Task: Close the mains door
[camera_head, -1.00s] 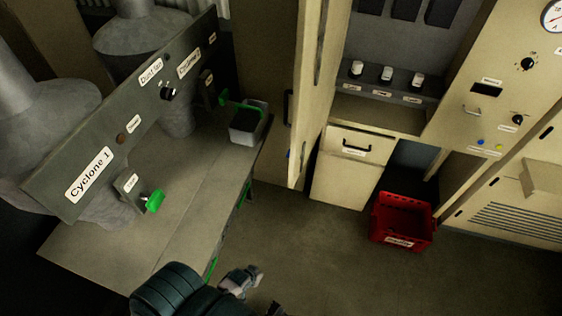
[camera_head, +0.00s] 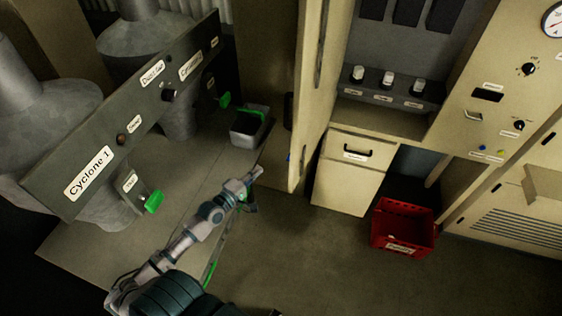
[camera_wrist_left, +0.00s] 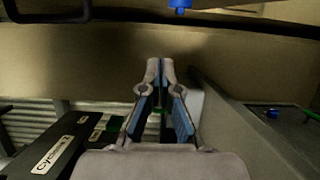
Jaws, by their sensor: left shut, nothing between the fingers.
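The mains door (camera_head: 308,100) is a tall beige panel standing open, seen nearly edge-on in the head view, to the left of the cabinet with dark boxes and white-capped fuses. In the left wrist view its beige face (camera_wrist_left: 230,45) spans the upper part, with a black handle (camera_wrist_left: 45,14) at top left and a blue knob (camera_wrist_left: 180,5) at top. My left gripper (camera_head: 256,173) is shut and empty, left of the door's lower part. In the wrist view its fingertips (camera_wrist_left: 160,64) overlap the door face; contact cannot be told. My right gripper is out of view.
The Cyclone 1 panel (camera_head: 130,125) with green handles stands over a bench (camera_head: 90,245) at left. A grey bin (camera_head: 250,132) is behind my left gripper. A red crate (camera_head: 403,230) is on the floor at right. The floor (camera_head: 320,265) between is clear.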

